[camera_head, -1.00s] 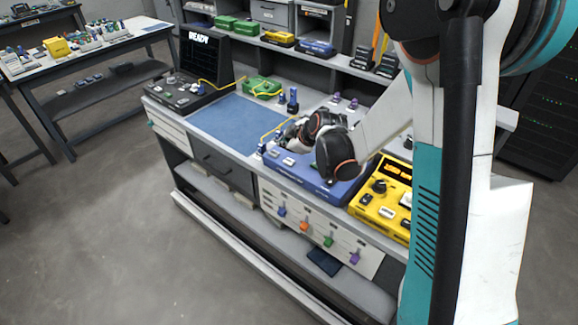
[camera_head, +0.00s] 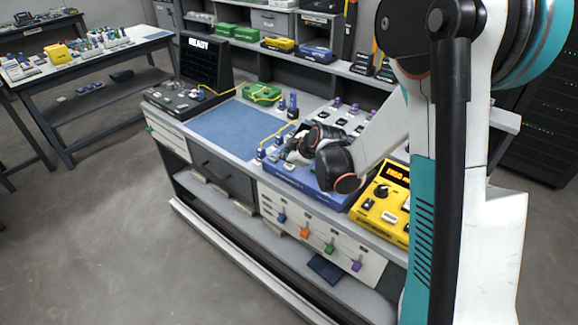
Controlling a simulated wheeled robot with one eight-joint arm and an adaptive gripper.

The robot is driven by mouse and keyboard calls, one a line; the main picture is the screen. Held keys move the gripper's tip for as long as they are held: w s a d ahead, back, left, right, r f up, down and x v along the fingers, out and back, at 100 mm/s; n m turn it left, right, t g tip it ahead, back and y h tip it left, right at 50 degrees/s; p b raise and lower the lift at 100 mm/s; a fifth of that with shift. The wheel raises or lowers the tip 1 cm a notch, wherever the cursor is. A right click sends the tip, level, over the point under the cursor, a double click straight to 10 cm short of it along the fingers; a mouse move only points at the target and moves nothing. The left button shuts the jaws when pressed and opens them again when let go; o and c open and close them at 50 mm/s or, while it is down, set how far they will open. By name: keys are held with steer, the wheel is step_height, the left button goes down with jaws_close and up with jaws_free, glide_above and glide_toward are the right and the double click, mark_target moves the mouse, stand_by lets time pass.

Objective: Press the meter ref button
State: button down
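A yellow meter (camera_head: 381,205) with a lit orange display, a dark knob and a few white and dark buttons sits at the right end of the bench. I cannot read its button labels. A blue device (camera_head: 300,178) stands to its left, with light buttons along its front. My gripper (camera_head: 294,149) is over the back left part of the blue device, left of the yellow meter. My dark wrist covers part of the blue device. The fingertips are small and partly hidden, so I cannot tell whether they are open or shut or touching anything.
A grey panel with switches and purple knobs (camera_head: 340,118) lies behind my gripper. Blue-capped posts and a yellow cable (camera_head: 275,133) are close to its left. A blue mat (camera_head: 233,130) is clear. A black unit reading READY (camera_head: 205,65) stands at the far left.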

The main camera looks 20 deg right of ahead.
mark_target(287, 167)
steer(key=shift+f, duration=0.1)
stand_by(0.7)
steer(key=shift+f+b, duration=0.35)
steer(key=shift+b, duration=0.1)
steer(key=shift+f+b, duration=0.4)
steer(key=shift+f, duration=0.05)
stand_by(0.7)
steer(key=shift+r, duration=0.1)
steer(key=shift+r+p, duration=0.55)
steer(key=shift+r, duration=0.25)
steer(key=shift+r, duration=0.1)
steer(key=shift+r+p, duration=1.7)
steer(key=shift+r, duration=0.75)
